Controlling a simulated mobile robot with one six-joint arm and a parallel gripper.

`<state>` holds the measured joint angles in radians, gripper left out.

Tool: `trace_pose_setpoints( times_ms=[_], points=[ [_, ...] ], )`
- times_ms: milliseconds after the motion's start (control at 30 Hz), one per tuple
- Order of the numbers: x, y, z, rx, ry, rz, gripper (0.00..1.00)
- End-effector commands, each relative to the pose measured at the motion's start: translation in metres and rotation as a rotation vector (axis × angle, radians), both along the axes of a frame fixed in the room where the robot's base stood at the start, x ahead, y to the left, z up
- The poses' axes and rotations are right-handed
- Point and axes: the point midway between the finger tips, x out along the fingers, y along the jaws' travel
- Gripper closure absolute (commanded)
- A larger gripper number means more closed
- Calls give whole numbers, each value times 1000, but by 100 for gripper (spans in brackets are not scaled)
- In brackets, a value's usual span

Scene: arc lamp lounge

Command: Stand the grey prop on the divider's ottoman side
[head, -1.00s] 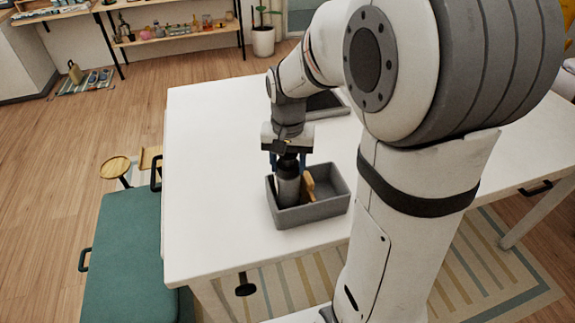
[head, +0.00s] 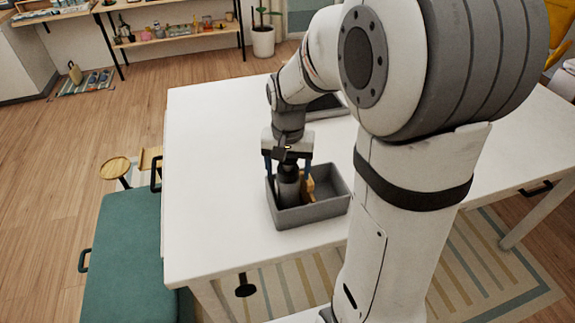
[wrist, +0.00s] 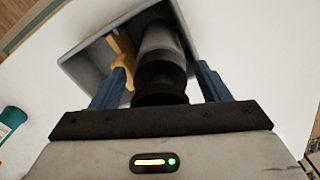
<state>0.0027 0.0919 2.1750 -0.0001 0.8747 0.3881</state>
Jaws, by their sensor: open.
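The grey prop (head: 288,190) is a bottle-like piece with a dark neck. It stands roughly upright inside the left part of a grey open bin (head: 325,210) on the white table. My gripper (head: 287,177) is open, pointing down, with its blue fingers on either side of the prop's neck. In the wrist view, the prop (wrist: 160,42) rises between the spread fingers (wrist: 160,72), with gaps beside its dark neck. A tan wooden piece (head: 307,189) is in the bin just right of the prop. The prop's base is hidden by the bin wall.
The green ottoman (head: 125,255) is at the left, below the white table's (head: 215,225) edge. A dark tray (head: 325,105) lies behind my arm. The bin's right part looks empty. The table left of the bin is clear.

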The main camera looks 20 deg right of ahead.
Motion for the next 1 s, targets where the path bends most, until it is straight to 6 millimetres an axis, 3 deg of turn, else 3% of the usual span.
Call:
trace_pose_setpoints(
  times_ms=[167,600,800,900,1000],
  points=[
    [1,0,12,0,-3,0,30],
    [1,0,100,0,-4,0,30],
    [-1,0,120,-1,-4,2,30],
    [-12,0,123,0,-22,26,30],
    [-36,-1,121,-3,-66,84,30]
  ],
)
